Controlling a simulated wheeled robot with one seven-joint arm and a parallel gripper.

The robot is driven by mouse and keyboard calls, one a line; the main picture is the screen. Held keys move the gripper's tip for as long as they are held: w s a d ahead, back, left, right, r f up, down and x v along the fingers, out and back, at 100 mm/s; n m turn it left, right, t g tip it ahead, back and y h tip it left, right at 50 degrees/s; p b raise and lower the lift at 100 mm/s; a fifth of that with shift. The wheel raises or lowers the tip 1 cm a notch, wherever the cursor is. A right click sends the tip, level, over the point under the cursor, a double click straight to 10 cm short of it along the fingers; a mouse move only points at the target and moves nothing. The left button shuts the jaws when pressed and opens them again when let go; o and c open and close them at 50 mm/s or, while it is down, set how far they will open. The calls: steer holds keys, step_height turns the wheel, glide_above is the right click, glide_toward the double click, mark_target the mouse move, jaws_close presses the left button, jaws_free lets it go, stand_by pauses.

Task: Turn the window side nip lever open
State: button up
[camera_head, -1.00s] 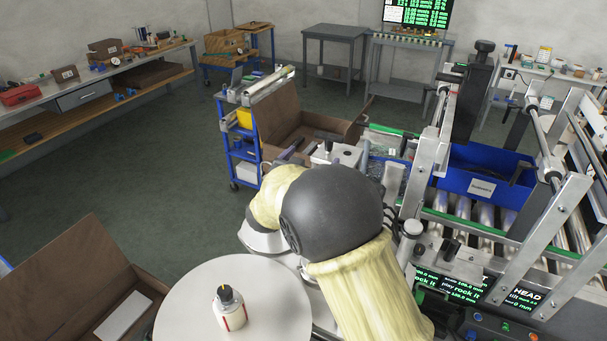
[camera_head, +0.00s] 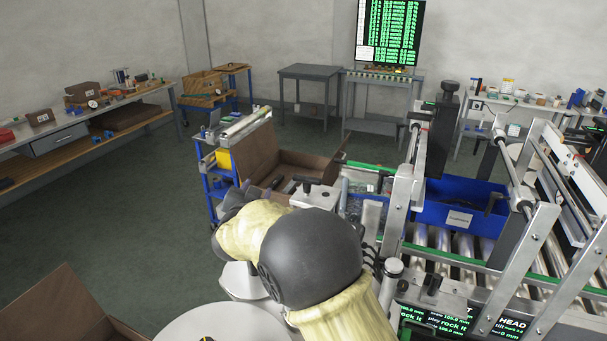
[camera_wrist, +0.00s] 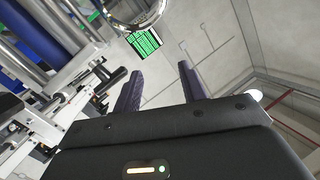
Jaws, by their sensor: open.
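My gripper (camera_wrist: 160,85) is open in the wrist view, with its two dark fingers apart and nothing between them. In the head view its dark end (camera_head: 238,197) shows beyond my forearm, left of a grey block (camera_head: 316,196). Another dark handle (camera_head: 493,200) is by the blue bin, and a small black knob (camera_head: 433,285) is near the front panel. I cannot tell which of these is the window side nip lever. My arm hides part of the machine's near left side.
An open brown carton (camera_head: 255,150) lies behind the block, beside a blue trolley (camera_head: 212,190). A blue bin (camera_head: 430,212) sits over the rollers at right. Metal frame posts (camera_head: 400,205) rise close to my arm.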

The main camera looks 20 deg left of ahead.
steer(key=w+a+r+m+g+y+p, duration=0.1)
steer(key=w+a+r+g+y+p, duration=0.3)
steer(key=a, duration=0.4)
step_height(320, 180, up, 13)
steer(key=m+g+h+p, duration=0.7)
steer(key=m+g+p, duration=0.2)
steer(key=m+p, duration=0.45)
glide_above(308, 178)
steer(key=s+b, duration=0.1)
steer(key=s, duration=0.4)
steer(key=m, duration=0.2)
steer(key=shift+w+a, duration=0.2)
steer(key=shift+w, duration=0.05)
steer(key=x, duration=1.1)
steer(key=p+x, duration=0.1)
steer(key=x, duration=0.5)
steer(key=shift+s+f, duration=0.25)
steer(key=shift+s, duration=0.05)
